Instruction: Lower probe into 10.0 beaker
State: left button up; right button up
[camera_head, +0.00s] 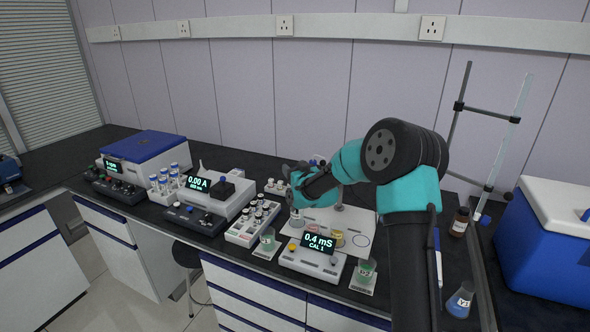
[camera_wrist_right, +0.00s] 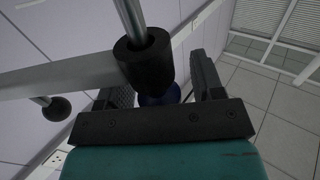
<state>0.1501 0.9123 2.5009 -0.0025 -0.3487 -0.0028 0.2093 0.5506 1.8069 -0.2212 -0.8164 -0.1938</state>
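Small beakers stand on a white plate, one clear (camera_head: 297,218) and one yellowish (camera_head: 337,238); I cannot read a 10.0 label on either. A thin stand pole (camera_head: 340,194) rises from the plate. My right gripper (camera_head: 299,187) is above the plate's left part. In the right wrist view its two fingers (camera_wrist_right: 163,85) stand wide apart. A blue ball-shaped knob (camera_wrist_right: 160,97) lies between them, partly hidden by a black collar (camera_wrist_right: 143,57) on a metal rod (camera_wrist_right: 129,18). A narrow gap shows at the right finger. The probe's tip cannot be made out. My left gripper is out of view.
A meter (camera_head: 312,259) reading 0.4 mS stands before the plate, between green-filled beakers (camera_head: 267,238) and (camera_head: 366,269). A rack of vials (camera_head: 253,224) is to the left. A brown bottle (camera_head: 460,222), a flask (camera_head: 461,300) and a blue cooler (camera_head: 545,240) are at right.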

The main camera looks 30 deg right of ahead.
grip_shut()
notch_tip(320, 180, up, 8)
jog(key=shift+r, duration=0.2)
dwell(0.4)
jog(key=shift+c, duration=1.3)
grip_release()
jog(key=shift+r, duration=0.15)
jog(key=o, duration=0.3)
jog(key=shift+f, duration=0.2)
jog(key=shift+s, duration=0.15)
jog(key=s, duration=1.1)
jog(key=s+a, duration=0.1)
jog(key=s, duration=0.5)
jog(key=shift+c, duration=0.3)
